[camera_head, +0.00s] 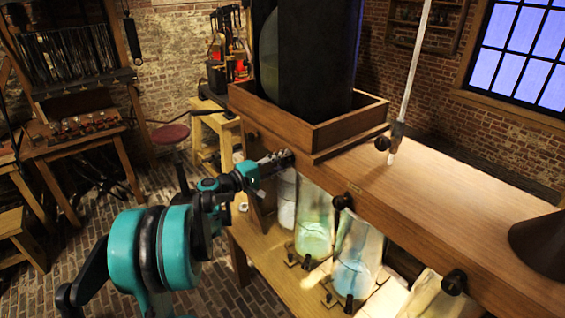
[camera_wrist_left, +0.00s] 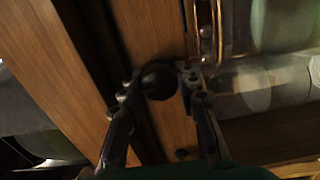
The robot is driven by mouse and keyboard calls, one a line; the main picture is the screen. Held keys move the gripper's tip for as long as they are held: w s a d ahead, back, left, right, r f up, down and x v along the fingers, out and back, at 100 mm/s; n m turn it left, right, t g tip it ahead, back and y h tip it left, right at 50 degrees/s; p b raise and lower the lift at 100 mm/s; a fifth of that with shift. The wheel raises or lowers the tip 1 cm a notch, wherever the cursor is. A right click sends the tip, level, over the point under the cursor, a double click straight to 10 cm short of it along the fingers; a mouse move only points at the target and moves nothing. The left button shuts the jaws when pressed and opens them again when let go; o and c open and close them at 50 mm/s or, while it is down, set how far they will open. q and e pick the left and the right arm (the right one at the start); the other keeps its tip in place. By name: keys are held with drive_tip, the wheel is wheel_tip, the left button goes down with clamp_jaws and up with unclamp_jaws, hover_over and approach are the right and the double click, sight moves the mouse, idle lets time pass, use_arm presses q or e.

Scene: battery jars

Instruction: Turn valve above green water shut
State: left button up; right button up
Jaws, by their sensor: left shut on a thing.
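My left gripper (camera_head: 283,160) reaches the front of the wooden beam (camera_head: 420,237) in the head view. In the left wrist view its two fingers (camera_wrist_left: 160,84) are on either side of a round black valve knob (camera_wrist_left: 160,77), shut on it. The gripper hides this knob in the head view. The glass jar with green water (camera_head: 313,232) stands below and slightly right of the gripper. How far the valve is turned cannot be told. My right gripper is not in view.
A jar with blue water (camera_head: 355,270) stands right of the green one, below another black knob (camera_head: 342,202). A further knob (camera_head: 454,282) is at the lower right. A wooden tray (camera_head: 330,137) holding a dark vessel sits on the beam. Brick floor (camera_head: 265,285) is open at lower left.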

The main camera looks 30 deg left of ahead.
use_arm(q)
drive_tip(key=o, duration=1.2)
drive_tip(key=shift+c, duration=0.2)
